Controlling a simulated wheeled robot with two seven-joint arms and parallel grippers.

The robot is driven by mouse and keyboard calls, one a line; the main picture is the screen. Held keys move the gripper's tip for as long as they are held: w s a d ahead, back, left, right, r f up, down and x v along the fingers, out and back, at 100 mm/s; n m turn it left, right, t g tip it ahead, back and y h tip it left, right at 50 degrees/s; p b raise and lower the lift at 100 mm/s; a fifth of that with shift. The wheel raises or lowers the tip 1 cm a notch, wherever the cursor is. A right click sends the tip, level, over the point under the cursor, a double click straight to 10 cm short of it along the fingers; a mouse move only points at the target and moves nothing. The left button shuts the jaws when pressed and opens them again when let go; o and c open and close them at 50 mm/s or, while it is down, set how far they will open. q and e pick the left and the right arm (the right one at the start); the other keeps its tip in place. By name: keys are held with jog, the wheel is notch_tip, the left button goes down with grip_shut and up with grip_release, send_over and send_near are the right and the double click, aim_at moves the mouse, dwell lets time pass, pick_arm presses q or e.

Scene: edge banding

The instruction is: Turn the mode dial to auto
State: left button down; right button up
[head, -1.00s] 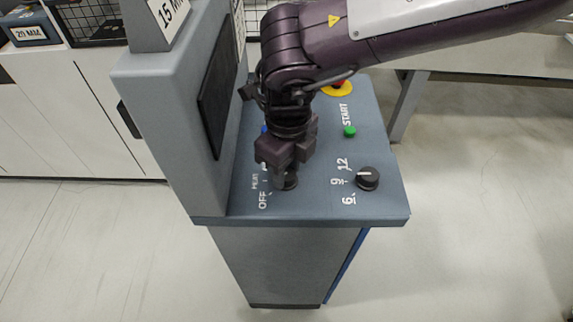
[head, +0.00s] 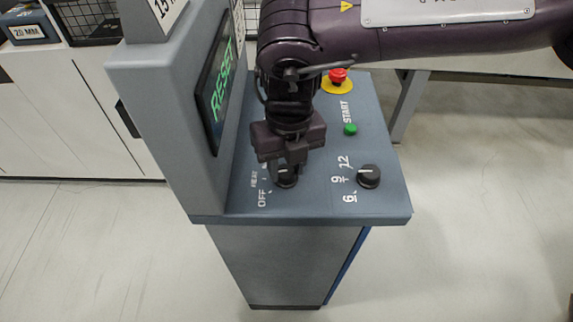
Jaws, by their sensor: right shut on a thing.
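The mode dial (head: 286,178) is a black round knob on the sloped grey control panel, beside the labels OFF and HEAT. A further label above them is mostly hidden behind my gripper. My right gripper (head: 289,165) points down at the dial from above, its fingers shut on it. The fingers cover the dial's upper part, so I cannot read where its pointer stands. My left gripper is not in view.
A second black dial (head: 368,176) with marks 6, 9 and 12 sits to the right. A green START button (head: 350,129) and a red emergency stop (head: 338,76) are farther back. The screen (head: 219,84) on the left column reads RESET in green.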

aim_at(288, 172)
jog(key=m, duration=0.3)
jog(key=shift+m+b, duration=0.4)
jog(key=shift+m, duration=0.9)
jog(key=m, duration=0.2)
jog(key=shift+r+m+p, duration=0.15)
jog(key=shift+m+p, duration=0.65)
jog(key=shift+m, duration=1)
jog(key=o, duration=1)
notch_tip(288, 172, up, 8)
jog(key=shift+d+f, duration=0.1)
jog(key=shift+f, duration=0.1)
